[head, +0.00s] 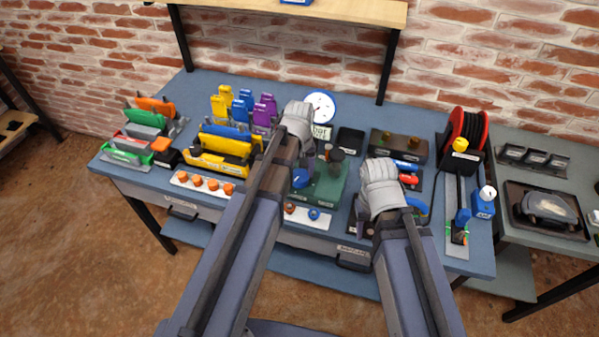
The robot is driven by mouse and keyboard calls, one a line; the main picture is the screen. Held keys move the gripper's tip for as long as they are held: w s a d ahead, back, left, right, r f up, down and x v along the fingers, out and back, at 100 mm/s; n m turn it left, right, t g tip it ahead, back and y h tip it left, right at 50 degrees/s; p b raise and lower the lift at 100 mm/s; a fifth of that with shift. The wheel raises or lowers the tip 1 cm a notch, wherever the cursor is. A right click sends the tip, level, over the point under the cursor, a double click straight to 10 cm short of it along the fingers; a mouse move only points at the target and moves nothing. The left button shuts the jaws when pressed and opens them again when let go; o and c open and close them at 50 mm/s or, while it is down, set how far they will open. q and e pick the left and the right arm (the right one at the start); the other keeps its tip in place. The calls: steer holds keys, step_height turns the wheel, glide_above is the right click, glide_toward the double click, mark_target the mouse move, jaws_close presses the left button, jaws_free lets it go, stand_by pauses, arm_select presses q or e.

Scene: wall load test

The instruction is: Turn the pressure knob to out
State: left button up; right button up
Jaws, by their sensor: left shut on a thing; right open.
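A green box-shaped unit (330,186) stands near the middle of the bench, with a blue knob (302,178) at its left front and a dark round part (336,155) on top. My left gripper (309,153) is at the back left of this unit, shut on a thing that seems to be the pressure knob. The gripper and arm hide the held part, and I cannot read the knob's setting or the word "out". My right gripper (364,222) is open and empty, to the right of the green unit and apart from it.
The blue bench (120,178) is crowded. A round white dial (320,106) is behind. A shelf (330,10) overhangs the back.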

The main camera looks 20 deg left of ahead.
mark_target(299, 175)
arm_select(q)
steer(key=shift+n, duration=1.5)
steer(key=o, duration=1.4)
steer(key=shift+c, duration=0.2)
step_height(299, 175, up, 8)
steer(key=p, duration=0.8)
steer(key=shift+f, duration=0.1)
